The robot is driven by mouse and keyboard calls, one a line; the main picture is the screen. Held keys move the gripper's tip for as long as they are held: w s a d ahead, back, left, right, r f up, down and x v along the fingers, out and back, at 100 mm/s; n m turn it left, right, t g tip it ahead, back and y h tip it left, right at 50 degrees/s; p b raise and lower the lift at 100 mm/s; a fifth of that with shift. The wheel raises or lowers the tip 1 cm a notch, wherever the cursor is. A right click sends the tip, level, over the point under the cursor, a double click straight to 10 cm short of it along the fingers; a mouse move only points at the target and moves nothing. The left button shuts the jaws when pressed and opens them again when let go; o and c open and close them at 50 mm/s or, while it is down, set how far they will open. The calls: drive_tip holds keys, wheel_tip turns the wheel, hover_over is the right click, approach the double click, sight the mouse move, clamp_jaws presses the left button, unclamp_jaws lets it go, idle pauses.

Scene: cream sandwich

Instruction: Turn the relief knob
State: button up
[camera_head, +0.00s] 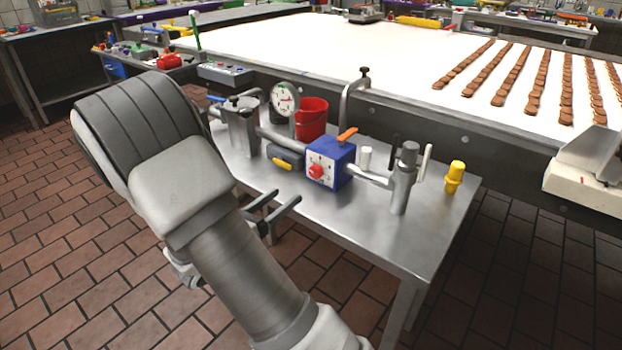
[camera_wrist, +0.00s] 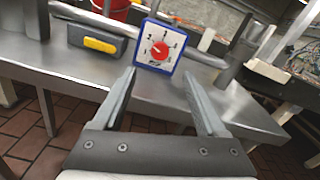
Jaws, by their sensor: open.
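A blue box (camera_head: 331,163) with a white numbered dial face stands on the steel table. A red knob (camera_head: 317,172) sits on that face, and an orange lever (camera_head: 347,135) is on top. I take the red knob to be the relief knob, though no label is readable. In the wrist view the red knob (camera_wrist: 159,51) is ahead, between and beyond the fingertips. My gripper (camera_head: 287,197) is open and empty, in front of the table edge, apart from the knob. The gripper (camera_wrist: 160,74) also shows in the wrist view.
The steel table (camera_head: 350,222) also holds a grey box with a yellow part (camera_head: 283,161), a round gauge (camera_head: 284,98), a red bucket (camera_head: 311,119), a steel valve (camera_head: 405,178) and a yellow fitting (camera_head: 454,177). A white conveyor (camera_head: 330,50) runs behind. The table front is clear.

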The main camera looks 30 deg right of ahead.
sight(314, 174)
drive_tip(key=b+x, duration=0.2)
drive_tip(key=x, duration=0.9)
drive_tip(key=shift+w+d, duration=0.1)
drive_tip(key=shift+d, duration=0.1)
clamp_jaws()
